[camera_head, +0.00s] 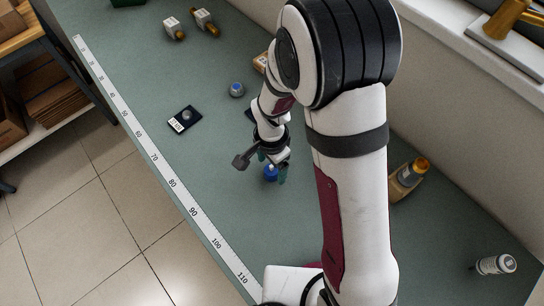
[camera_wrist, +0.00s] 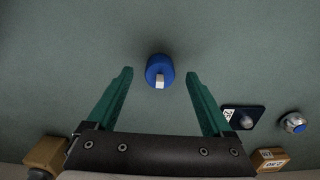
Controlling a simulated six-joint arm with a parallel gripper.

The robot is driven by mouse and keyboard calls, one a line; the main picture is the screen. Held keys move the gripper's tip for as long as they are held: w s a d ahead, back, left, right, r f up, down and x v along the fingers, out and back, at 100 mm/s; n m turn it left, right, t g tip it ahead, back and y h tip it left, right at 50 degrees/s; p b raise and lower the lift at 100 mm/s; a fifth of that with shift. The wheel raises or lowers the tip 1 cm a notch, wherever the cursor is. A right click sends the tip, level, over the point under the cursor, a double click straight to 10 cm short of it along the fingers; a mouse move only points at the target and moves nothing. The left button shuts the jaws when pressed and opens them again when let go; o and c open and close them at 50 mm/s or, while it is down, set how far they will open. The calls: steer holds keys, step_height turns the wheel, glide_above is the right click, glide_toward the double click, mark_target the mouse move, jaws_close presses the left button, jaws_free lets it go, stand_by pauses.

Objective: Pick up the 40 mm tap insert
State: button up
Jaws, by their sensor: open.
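A blue round piece with a pale rectangular stub (camera_wrist: 158,70) stands on the green bench; I take it for the tap insert, though no size can be read. It also shows in the head view as a small blue piece (camera_head: 270,173), partly covered by my fingers. My gripper (camera_head: 275,167) is above it, open and empty, its green fingers pointing down. In the wrist view the piece lies between the lines of the two spread fingertips (camera_wrist: 160,76), with a gap on both sides. Whether the tips are level with it cannot be told.
A grey puck with a blue centre (camera_head: 236,89) and a dark labelled card (camera_head: 184,120) lie beyond and left. The wrist view shows another small card (camera_wrist: 243,117) and a box (camera_wrist: 270,160) at right. Bench left of my gripper is clear.

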steer(key=shift+f, duration=0.35)
jaws_close()
